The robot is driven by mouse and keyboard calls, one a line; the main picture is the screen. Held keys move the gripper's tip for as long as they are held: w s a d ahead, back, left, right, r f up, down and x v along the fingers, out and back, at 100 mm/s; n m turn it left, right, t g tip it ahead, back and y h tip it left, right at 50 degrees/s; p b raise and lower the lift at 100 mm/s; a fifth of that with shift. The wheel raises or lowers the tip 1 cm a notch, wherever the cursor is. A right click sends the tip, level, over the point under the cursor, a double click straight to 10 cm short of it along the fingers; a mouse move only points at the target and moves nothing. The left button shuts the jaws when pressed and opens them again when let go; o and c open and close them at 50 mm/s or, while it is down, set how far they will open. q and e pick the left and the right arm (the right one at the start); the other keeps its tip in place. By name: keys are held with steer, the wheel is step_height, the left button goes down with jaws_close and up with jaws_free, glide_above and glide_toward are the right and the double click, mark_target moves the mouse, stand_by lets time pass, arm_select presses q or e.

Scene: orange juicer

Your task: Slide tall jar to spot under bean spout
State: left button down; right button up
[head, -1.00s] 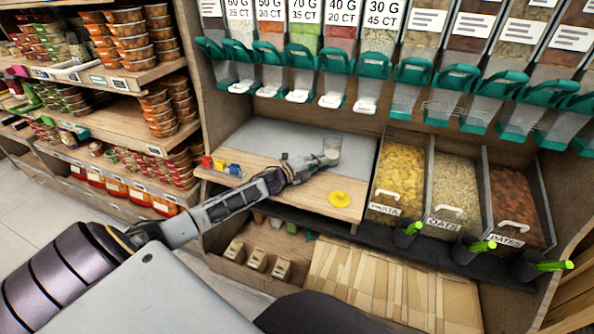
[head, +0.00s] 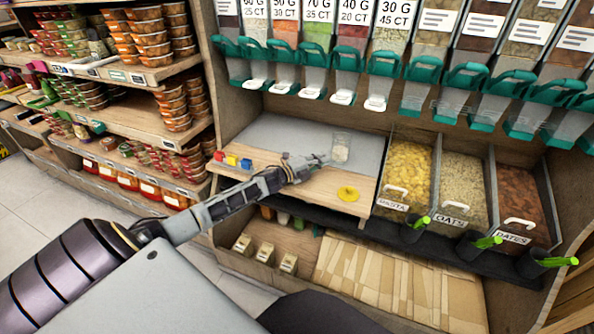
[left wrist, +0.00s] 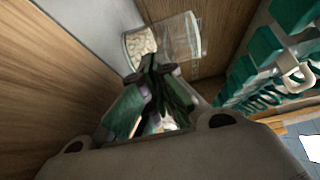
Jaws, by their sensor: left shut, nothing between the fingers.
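The tall jar (head: 340,149) is clear glass and stands upright on the grey panel at the back of the wooden counter, below the row of dispensers. In the left wrist view the jar (left wrist: 180,38) shows pale beans at its bottom. My left gripper (head: 322,159) is shut and empty, just left of the jar, with a small gap in the head view. In the left wrist view the shut fingertips (left wrist: 152,62) are close to the jar; contact cannot be told. White spouts, one of them (head: 343,97) above the jar, hang under teal handles. My right gripper is out of view.
A yellow disc (head: 348,194) lies on the counter's front right. Red, yellow and blue blocks (head: 232,161) sit at its left. Bins of pasta (head: 407,168), oats (head: 461,181) and dates (head: 518,200) stand to the right. The grey panel (head: 272,135) left of the jar is clear.

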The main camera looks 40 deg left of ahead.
arm_select(q)
steer(key=shift+s+r, duration=0.1)
steer(key=shift+s, duration=0.1)
steer(key=shift+s+a+f, duration=0.1)
steer(key=shift+a+f, duration=0.05)
steer(key=shift+f, duration=0.05)
steer(key=shift+s, duration=0.1)
steer(key=shift+s+a+r, duration=0.1)
steer(key=shift+s+a, duration=0.1)
steer(key=shift+s, duration=0.3)
steer(key=shift+p+v, duration=0.3)
steer(key=shift+v, duration=1.95)
steer(key=shift+p+v, duration=0.45)
steer(key=shift+v, duration=1.05)
steer(key=shift+s, duration=0.2)
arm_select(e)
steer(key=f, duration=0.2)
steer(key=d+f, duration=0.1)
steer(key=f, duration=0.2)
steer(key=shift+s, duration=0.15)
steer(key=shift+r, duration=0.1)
